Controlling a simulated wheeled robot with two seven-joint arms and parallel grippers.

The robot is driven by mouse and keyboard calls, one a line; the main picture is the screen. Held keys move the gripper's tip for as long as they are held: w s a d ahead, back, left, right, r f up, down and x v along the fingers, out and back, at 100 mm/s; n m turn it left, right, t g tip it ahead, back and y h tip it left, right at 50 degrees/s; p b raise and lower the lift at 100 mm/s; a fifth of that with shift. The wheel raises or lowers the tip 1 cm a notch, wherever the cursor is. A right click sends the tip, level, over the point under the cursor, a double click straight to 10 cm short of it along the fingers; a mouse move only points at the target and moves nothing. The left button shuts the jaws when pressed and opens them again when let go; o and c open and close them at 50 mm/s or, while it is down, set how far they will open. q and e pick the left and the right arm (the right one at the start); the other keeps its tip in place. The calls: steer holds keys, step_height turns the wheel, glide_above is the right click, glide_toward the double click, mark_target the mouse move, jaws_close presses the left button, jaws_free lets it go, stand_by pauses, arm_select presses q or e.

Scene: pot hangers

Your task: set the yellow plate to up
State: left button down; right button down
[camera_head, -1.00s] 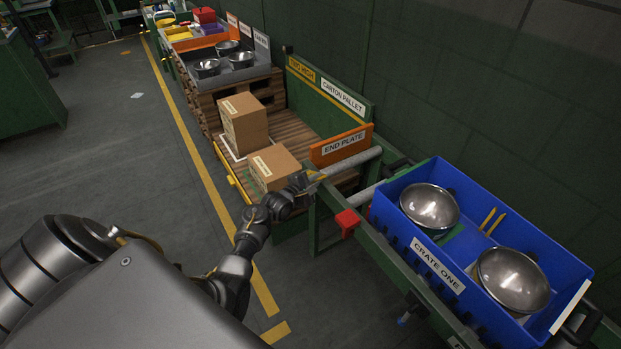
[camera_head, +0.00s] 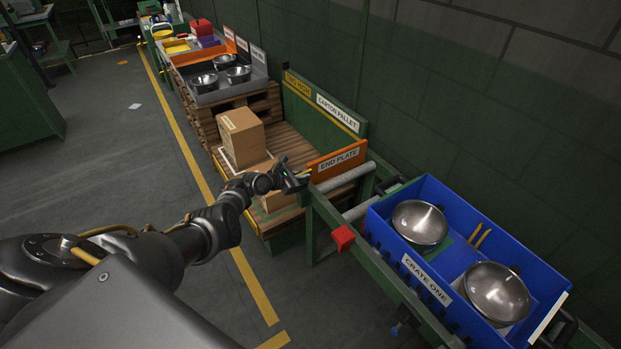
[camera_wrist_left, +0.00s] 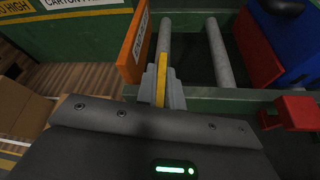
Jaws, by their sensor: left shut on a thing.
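My left gripper (camera_head: 298,174) is at the near left end of the orange END PLATE board (camera_head: 338,160). In the left wrist view its grey fingers (camera_wrist_left: 161,88) are shut on a narrow yellow strip (camera_wrist_left: 162,70), which looks like the yellow plate seen edge-on. The strip stands just right of the orange board (camera_wrist_left: 134,48); I cannot tell whether they touch. In the head view only a little yellow shows by the fingertips. My right gripper is out of view.
Grey rollers (camera_head: 348,175) and a red block (camera_head: 343,238) lie right of my gripper. A blue crate (camera_head: 440,285) with two metal bowls stands farther right. A carton (camera_head: 241,137) stands on the pallet; another is partly behind my arm.

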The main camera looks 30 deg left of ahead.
arm_select(q)
steer(key=shift+w+a+r, duration=0.25)
steer(key=shift+w+a, duration=0.05)
steer(key=shift+a, duration=0.4)
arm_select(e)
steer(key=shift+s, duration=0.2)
arm_select(q)
steer(key=shift+a+y, duration=0.1)
steer(key=shift+y, duration=0.2)
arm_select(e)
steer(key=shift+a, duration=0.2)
arm_select(q)
steer(key=c, duration=1.5)
jaws_free()
steer(key=shift+f, duration=0.1)
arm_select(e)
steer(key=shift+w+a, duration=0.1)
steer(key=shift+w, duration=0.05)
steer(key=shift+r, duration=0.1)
